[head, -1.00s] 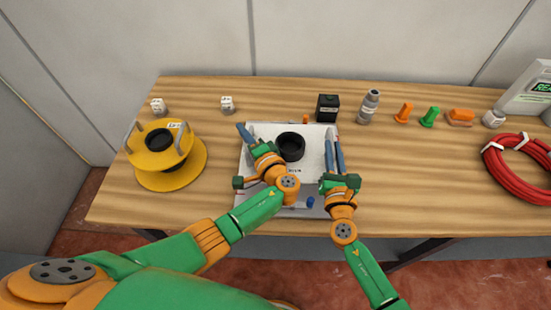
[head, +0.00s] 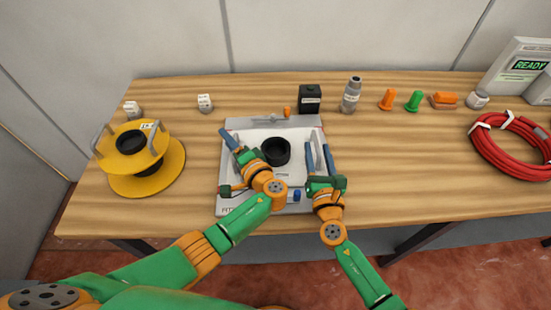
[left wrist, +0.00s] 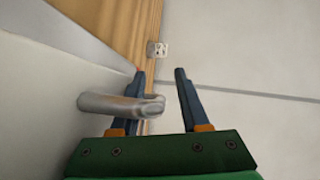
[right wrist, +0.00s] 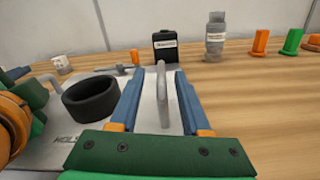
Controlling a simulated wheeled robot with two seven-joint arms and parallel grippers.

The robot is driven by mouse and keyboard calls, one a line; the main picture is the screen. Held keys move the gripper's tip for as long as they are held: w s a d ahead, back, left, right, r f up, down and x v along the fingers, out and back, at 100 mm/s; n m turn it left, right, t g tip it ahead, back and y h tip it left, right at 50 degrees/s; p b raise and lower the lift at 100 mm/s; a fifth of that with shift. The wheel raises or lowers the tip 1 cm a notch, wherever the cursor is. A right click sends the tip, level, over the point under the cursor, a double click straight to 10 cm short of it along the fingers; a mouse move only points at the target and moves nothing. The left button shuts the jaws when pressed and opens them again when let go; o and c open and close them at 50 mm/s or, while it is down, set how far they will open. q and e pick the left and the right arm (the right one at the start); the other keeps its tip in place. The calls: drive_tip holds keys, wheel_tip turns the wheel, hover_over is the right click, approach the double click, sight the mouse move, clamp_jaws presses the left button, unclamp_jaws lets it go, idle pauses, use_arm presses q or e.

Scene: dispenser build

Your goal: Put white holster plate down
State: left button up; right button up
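The white holster plate (head: 262,134) lies level over a grey labelled base (head: 232,121) at the table's front middle, with a black ring (head: 276,151) on it. I cannot tell if it rests fully flat. My left gripper (head: 232,142) is at the plate's left side; its fingers are apart, with a grey metal handle (left wrist: 118,104) reaching between them in the left wrist view. My right gripper (head: 317,147) is at the right side, fingers apart on either side of the right handle (right wrist: 163,98), with gaps showing. The left handle is mostly hidden in the head view.
A yellow spool (head: 140,160) stands left. A black box (head: 310,98), grey bottle (head: 351,95), orange peg (head: 387,99) and green peg (head: 414,100) stand behind to the right. A red cable coil (head: 515,145) lies far right. Bare table lies right of the plate.

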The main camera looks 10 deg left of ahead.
use_arm(q)
drive_tip(key=v, duration=0.7)
drive_tip(key=shift+s+d+r, duration=0.1)
drive_tip(key=shift+s+d, duration=0.05)
drive_tip(key=shift+s, duration=0.05)
use_arm(e)
drive_tip(key=shift+s+d, duration=0.1)
drive_tip(key=shift+s, duration=0.15)
drive_tip(key=v, duration=1.1)
drive_tip(key=shift+s, duration=0.1)
drive_tip(key=shift+s+d, duration=0.1)
drive_tip(key=shift+s, duration=0.1)
